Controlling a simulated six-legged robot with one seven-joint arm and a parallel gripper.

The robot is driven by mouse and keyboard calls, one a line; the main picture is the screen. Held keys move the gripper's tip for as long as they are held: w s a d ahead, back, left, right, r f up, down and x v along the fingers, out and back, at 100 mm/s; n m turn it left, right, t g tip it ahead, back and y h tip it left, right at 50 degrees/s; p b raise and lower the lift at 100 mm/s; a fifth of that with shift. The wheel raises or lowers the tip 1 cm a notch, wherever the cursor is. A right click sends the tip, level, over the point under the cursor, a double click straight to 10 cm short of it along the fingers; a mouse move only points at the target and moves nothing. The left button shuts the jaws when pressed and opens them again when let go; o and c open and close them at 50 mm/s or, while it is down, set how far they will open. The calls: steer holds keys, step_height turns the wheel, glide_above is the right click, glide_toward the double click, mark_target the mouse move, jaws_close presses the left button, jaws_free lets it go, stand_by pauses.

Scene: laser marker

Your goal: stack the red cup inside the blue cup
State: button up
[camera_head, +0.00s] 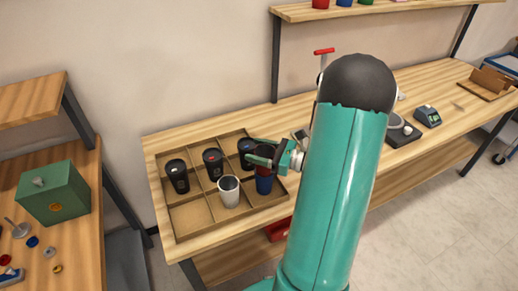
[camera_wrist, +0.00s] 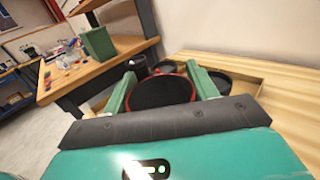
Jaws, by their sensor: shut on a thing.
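The blue cup (camera_head: 264,186) stands upright in the right front compartment of the wooden tray (camera_head: 205,226). My gripper (camera_head: 262,152) is shut on the red cup (camera_head: 265,155), directly over the blue cup in the head view. The red cup looks dark there and is partly hidden by the fingers. I cannot tell whether its lower end is inside the blue cup. In the wrist view, the red rim and dark inside of the red cup (camera_wrist: 163,92) sit between the green fingers of my gripper (camera_wrist: 160,82). The blue cup is not visible there.
A white cup (camera_head: 229,191) stands left of the blue cup. Three black cups, left (camera_head: 177,177), middle (camera_head: 213,165) and right (camera_head: 247,152), stand in the back row. A green box (camera_head: 54,193) sits on the left bench. Small scales (camera_head: 427,116) stand far right.

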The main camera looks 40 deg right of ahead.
steer(key=shift+f, duration=1.3)
steer(key=o, duration=1.1)
step_height(320, 180, up, 8)
stand_by(0.6)
steer(key=shift+a, duration=0.1)
